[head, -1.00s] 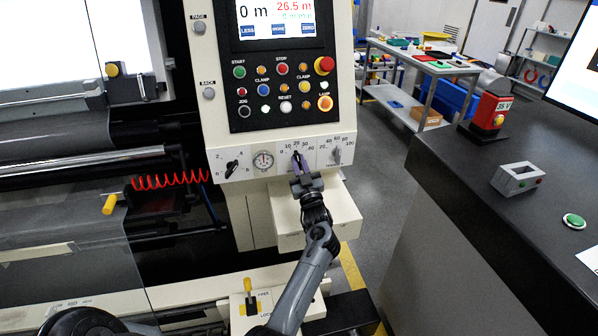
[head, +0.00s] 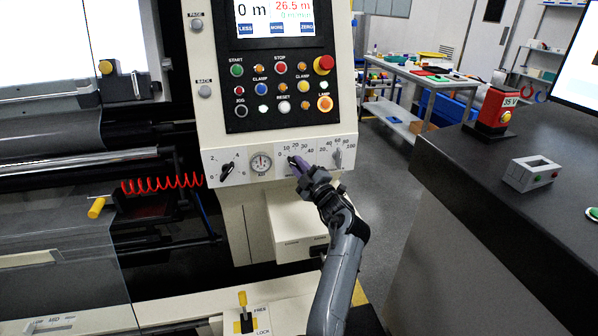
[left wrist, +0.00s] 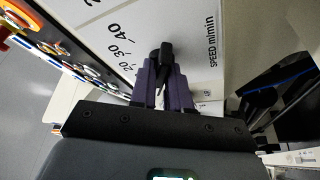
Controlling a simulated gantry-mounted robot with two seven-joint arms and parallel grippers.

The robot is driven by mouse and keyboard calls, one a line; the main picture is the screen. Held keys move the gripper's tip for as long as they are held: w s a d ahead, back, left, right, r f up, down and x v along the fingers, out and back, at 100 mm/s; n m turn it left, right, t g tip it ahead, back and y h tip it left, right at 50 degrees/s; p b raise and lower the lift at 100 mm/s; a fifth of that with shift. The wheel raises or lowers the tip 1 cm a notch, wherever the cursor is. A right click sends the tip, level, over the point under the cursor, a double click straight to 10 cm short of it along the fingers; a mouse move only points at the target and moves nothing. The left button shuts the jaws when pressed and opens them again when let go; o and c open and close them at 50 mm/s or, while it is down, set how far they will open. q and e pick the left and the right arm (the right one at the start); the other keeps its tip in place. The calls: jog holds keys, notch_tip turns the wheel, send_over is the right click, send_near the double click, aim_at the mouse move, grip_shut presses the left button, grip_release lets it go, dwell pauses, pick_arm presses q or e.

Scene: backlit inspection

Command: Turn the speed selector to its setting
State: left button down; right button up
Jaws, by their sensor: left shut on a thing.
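The speed selector's dark knob (left wrist: 163,56) stands on a pale panel marked "SPEED m/min" in the left wrist view. In the head view its dial, with numbers up to 40, is on the lower strip of the console. My left gripper (head: 299,167) is at this knob. Its purple fingers (left wrist: 164,84) are shut on the knob, one on each side. The gripper is tilted to the upper left in the head view, roughly toward the 10. The fingers hide most of the knob and part of the scale. My right gripper is not in view.
Push buttons and a screen (head: 275,20) are above. A pale box (head: 297,230) juts out below.

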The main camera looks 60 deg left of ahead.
pick_arm(q)
jog(key=shift+n, duration=0.5)
jog(key=c, duration=1.2)
grip_release()
jog(key=shift+d, duration=0.1)
jog(key=p+v, duration=0.1)
jog(key=v, duration=0.9)
jog(key=shift+w+d+p, duration=0.1)
jog(key=shift+d+p, duration=0.2)
jog(key=shift+d, duration=0.05)
jog(key=shift+a+r, duration=0.1)
jog(key=shift+a, duration=0.05)
